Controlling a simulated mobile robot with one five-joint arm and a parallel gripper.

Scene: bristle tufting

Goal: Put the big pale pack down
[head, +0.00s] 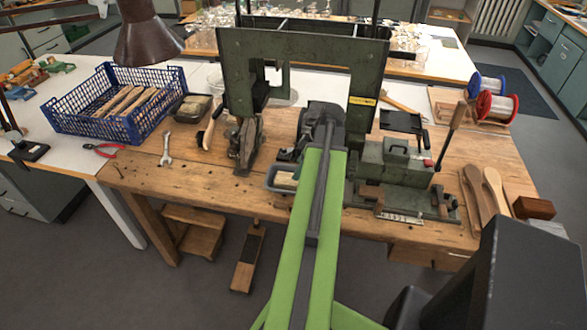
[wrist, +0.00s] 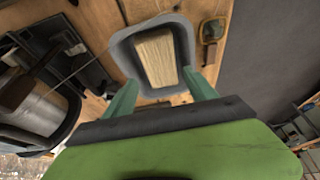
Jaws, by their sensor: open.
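A pale, finely streaked pack (wrist: 155,58) lies inside a grey tub (wrist: 117,50) on the wooden bench. The head view shows part of the same tub (head: 271,181) and the pack (head: 286,180) at the bench's front, left of my green arm. My arm hides the gripper in the head view.
A tall dark-green machine (head: 305,52) stands on the bench (head: 205,171), with a smaller machine (head: 395,165) to its right. A blue crate (head: 103,121) with wooden pieces, a wrench (head: 166,150) and red pliers (head: 102,151) lie left. Wooden paddles (head: 485,193) and a block (head: 533,208) are right.

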